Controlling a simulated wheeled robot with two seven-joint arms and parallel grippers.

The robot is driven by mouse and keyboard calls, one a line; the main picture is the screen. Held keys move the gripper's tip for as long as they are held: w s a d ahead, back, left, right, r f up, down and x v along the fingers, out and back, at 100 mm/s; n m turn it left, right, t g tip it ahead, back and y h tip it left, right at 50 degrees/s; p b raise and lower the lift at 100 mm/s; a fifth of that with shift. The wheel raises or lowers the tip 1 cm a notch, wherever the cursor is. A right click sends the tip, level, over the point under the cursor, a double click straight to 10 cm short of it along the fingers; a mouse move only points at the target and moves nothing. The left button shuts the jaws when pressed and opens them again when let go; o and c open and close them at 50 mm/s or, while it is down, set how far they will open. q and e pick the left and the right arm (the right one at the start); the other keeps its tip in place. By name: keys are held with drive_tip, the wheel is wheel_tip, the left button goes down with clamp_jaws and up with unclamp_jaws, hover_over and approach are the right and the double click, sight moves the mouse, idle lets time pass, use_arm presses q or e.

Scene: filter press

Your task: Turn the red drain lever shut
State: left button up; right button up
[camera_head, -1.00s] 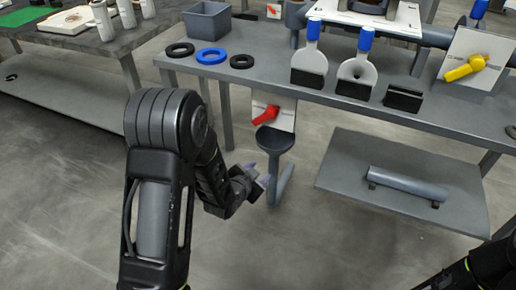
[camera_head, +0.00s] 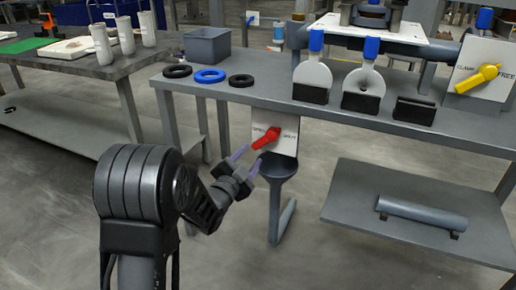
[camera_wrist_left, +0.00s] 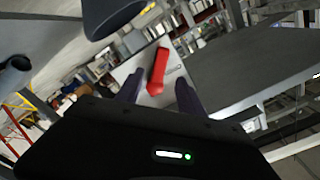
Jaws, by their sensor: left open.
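The red drain lever (camera_head: 266,138) is mounted on a white plate (camera_head: 287,132) below the front edge of the grey bench. It slants, with its lower end to the left, and lies between printed labels too small to read fully. My left gripper (camera_head: 246,162) is open and empty, just left of and below the lever, apart from it. In the left wrist view the red lever (camera_wrist_left: 157,72) shows ahead, between the two open fingers (camera_wrist_left: 158,92). My right gripper is not in view.
A dark funnel (camera_head: 278,166) with a drain pipe hangs right below the lever plate. Rings, scrapers and a yellow lever (camera_head: 478,78) are on the bench (camera_head: 270,90) above. A lower shelf (camera_head: 400,240) holds a grey cylinder to the right.

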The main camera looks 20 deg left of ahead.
sight(260, 144)
use_arm(q)
drive_tip(key=w+b, duration=0.1)
drive_tip(key=w, duration=0.4)
drive_tip(key=shift+w+f, duration=0.1)
drive_tip(key=shift+w, duration=0.65)
clamp_jaws()
idle(0.8)
